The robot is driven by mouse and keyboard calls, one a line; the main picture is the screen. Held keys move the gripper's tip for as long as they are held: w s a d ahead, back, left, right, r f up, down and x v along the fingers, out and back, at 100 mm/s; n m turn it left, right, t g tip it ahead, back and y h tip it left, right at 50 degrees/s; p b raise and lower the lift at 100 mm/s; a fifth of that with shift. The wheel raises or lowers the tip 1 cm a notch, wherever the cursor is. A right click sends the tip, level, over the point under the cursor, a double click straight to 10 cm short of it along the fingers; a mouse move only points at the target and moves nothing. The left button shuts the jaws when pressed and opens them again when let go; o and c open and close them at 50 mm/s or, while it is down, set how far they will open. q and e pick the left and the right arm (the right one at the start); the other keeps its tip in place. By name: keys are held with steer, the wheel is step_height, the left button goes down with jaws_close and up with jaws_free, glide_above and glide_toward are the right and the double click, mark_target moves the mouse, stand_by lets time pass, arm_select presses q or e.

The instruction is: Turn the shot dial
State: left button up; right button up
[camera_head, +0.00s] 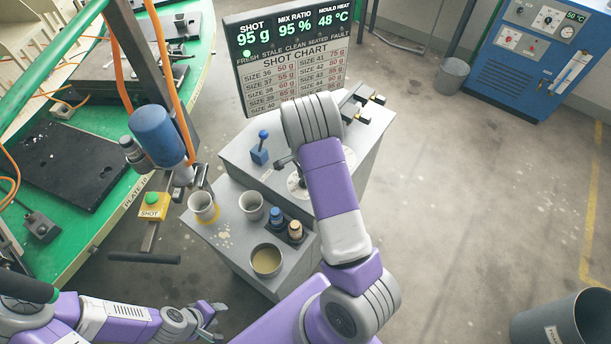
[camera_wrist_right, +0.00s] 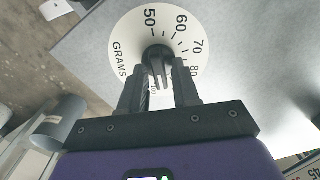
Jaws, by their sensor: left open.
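The shot dial (camera_wrist_right: 128,30) is a white disc marked GRAMS with black numbers 50, 60, 70 and 80, seen close in the right wrist view. Its dark knob (camera_wrist_right: 157,66) stands at the centre. My right gripper (camera_wrist_right: 164,72) is over the dial, its fingers on either side of the knob's grip, with a narrow gap visible. In the head view, my right arm covers most of the dial (camera_head: 296,187) and hides the fingertips. My left gripper (camera_head: 216,317) is open and empty at the lower left, away from the dial. The display board (camera_head: 294,62) reads SHOT 95 g.
The grey stand holds a blue lever (camera_head: 260,150), cups (camera_head: 251,206), a tin of tan liquid (camera_head: 266,260) and two small bottles. A blue dispenser (camera_head: 158,135) and yellow SHOT button box (camera_head: 154,206) are left. Floor on the right is mostly clear.

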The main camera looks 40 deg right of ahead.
steer(key=shift+o, duration=0.5)
step_height(320, 180, up, 8)
steer(key=shift+f+p, duration=0.2)
steer(key=shift+p, duration=0.3)
